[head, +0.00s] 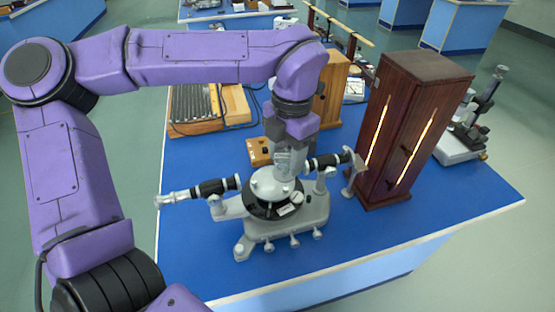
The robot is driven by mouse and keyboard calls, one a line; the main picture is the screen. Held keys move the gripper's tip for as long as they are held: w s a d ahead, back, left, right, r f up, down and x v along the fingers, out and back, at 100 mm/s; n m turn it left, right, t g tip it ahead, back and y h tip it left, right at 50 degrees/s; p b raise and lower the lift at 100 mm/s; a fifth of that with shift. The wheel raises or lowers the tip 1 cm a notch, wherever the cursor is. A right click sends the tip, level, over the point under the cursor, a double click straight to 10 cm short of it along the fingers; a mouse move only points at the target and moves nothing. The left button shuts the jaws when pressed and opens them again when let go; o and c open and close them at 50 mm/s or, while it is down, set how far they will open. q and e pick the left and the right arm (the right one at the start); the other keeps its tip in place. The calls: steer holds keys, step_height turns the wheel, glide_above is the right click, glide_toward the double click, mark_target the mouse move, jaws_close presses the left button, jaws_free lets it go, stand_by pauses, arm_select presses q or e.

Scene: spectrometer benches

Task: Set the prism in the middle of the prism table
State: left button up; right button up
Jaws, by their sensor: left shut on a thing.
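The spectrometer (290,222) stands on the blue bench, with a dark telescope tube (212,188) to the left and another tube (325,161) to the right. Its pale round prism table (266,188) is at the centre. My left gripper (287,162) points down over the table and is shut on the prism (284,167), a clear, greyish piece. The prism is small and partly hidden by the fingers. It appears at or just above the table's right-back part; I cannot tell whether it touches. My right gripper is not in view.
A tall dark wooden lamp housing (412,125) with glowing slits stands close on the right. A small wooden box (259,152) is behind the spectrometer. A ribbed rheostat (208,106) and a wooden cabinet (331,88) stand farther back. The bench front (345,262) is clear.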

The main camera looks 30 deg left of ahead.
arm_select(q)
steer(key=w+a+f, duration=0.1)
steer(key=a+f, duration=0.1)
steer(key=w+a+f+p, duration=0.1)
steer(key=f, duration=0.1)
steer(key=w+a+f, duration=0.2)
steer(key=f, duration=0.1)
steer(key=shift+w+a+p, duration=0.1)
steer(key=shift+a+p, duration=0.2)
steer(key=shift+p, duration=0.05)
steer(key=shift+s+a+f, duration=0.1)
steer(key=shift+s+f, duration=0.15)
steer(key=shift+f, duration=0.35)
steer(key=shift+s+f, duration=0.2)
steer(key=shift+f, duration=0.4)
steer(key=shift+s+f, duration=0.1)
steer(key=shift+s, duration=0.05)
steer(key=shift+w+f, duration=0.2)
steer(key=shift+w, duration=0.1)
steer(key=o, duration=1.1)
steer(key=shift+o, duration=0.5)
steer(key=shift+s, duration=0.15)
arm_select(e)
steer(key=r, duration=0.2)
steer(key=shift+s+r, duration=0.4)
arm_select(q)
steer(key=shift+r, duration=0.15)
